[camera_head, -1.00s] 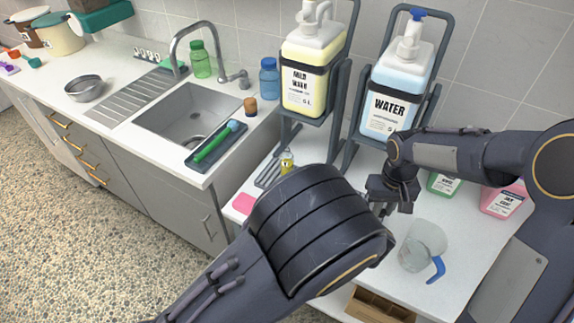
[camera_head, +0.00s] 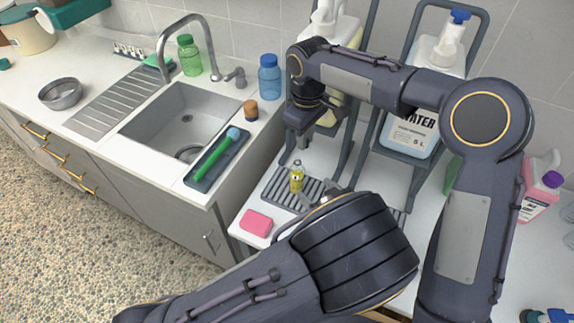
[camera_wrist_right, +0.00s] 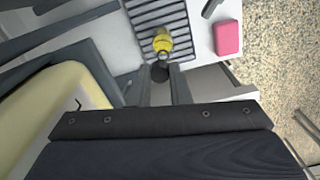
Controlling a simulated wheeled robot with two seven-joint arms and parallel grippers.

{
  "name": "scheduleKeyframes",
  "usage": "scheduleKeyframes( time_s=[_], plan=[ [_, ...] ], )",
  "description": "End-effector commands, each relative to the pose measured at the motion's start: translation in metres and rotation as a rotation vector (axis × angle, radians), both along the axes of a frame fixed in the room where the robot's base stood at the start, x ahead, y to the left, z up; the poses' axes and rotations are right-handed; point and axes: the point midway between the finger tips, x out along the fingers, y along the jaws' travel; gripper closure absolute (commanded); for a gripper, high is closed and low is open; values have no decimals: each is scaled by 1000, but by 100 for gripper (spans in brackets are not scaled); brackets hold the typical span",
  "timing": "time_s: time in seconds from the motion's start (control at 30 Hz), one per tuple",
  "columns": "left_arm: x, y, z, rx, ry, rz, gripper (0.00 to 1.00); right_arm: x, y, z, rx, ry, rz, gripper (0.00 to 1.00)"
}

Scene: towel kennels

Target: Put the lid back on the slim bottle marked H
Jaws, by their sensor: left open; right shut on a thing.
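The slim bottle (camera_head: 297,178), holding yellow liquid, stands upright on the slatted rack; its marking is too small to read. It also shows in the right wrist view (camera_wrist_right: 162,41). My right gripper (camera_head: 300,125) is above the bottle, pointing down. In the right wrist view, the right gripper (camera_wrist_right: 161,78) is shut on a small dark round thing, seemingly the lid (camera_wrist_right: 160,72), which appears close to the bottle mouth; I cannot tell whether they touch. My left gripper (camera_head: 320,197) is open, low beside the bottle, partly hidden by my left arm.
A pink sponge (camera_head: 256,222) lies in front of the slatted rack (camera_head: 275,187). The mild water jug (camera_head: 340,32) and the WATER jug (camera_head: 408,135) stand on frames behind. The sink (camera_head: 180,115) and a tray with a green brush (camera_head: 207,178) are to the left.

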Motion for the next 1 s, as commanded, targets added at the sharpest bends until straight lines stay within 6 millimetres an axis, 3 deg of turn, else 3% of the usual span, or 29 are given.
scheduleKeyframes(
  time_s=[0.13,0.57,0.77,1.0],
  plan=[
    [-1,-1,0,3,-1,0,36,1,11,8,7,2,55,100],
    [1,1,-1,5,-2,2,36,1,12,9,8,3,62,100],
    [20,13,-10,6,-2,3,36,1,12,9,8,3,62,100],
    [56,35,-29,7,-3,3,36,1,12,9,8,3,61,100]
  ],
)
